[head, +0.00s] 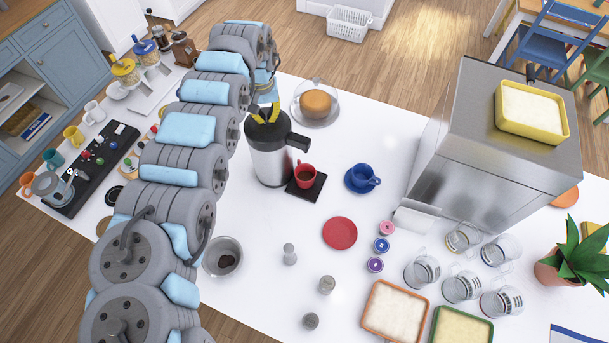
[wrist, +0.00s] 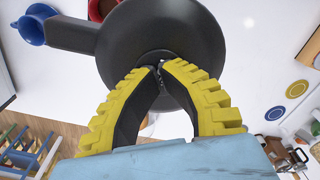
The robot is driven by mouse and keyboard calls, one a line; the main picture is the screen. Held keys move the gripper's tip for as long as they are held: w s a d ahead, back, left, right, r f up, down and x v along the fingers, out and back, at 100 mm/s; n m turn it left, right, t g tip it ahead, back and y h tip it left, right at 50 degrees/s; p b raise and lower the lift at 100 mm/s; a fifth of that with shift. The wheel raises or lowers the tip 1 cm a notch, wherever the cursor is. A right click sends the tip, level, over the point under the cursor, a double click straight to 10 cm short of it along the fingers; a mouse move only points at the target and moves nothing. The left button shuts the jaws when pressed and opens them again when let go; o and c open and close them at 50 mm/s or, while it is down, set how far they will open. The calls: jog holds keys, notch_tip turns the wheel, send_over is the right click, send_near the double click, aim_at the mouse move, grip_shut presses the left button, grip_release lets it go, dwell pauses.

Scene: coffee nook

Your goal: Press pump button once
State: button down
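The pump pot (head: 270,155) is a steel cylinder with a black lid and a black spout pointing right. It stands upright on the white counter. A red cup (head: 305,175) with dark contents stands under the spout on a black square mat (head: 318,187). My gripper (wrist: 158,67) is over the pot's black lid (wrist: 185,35), with its yellow-backed fingers drawn together at the tips. The tips are at the middle of the lid, where a round recess partly shows. The button is mostly hidden by the fingers, and I cannot tell whether they touch it or it is pressed. Nothing is seen held.
A glass-domed cake (head: 316,102) stands behind the pot. A blue cup on a saucer (head: 362,179) and a red plate (head: 340,233) lie to the right. A large steel machine (head: 470,150) stands further right.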

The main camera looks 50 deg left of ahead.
jog(key=shift+r, duration=0.1)
jog(key=shift+r+p, duration=1.6)
jog(key=shift+r, duration=0.75)
notch_tip(320, 180, up, 2)
jog(key=shift+p, duration=0.6)
jog(key=shift+r, duration=1.95)
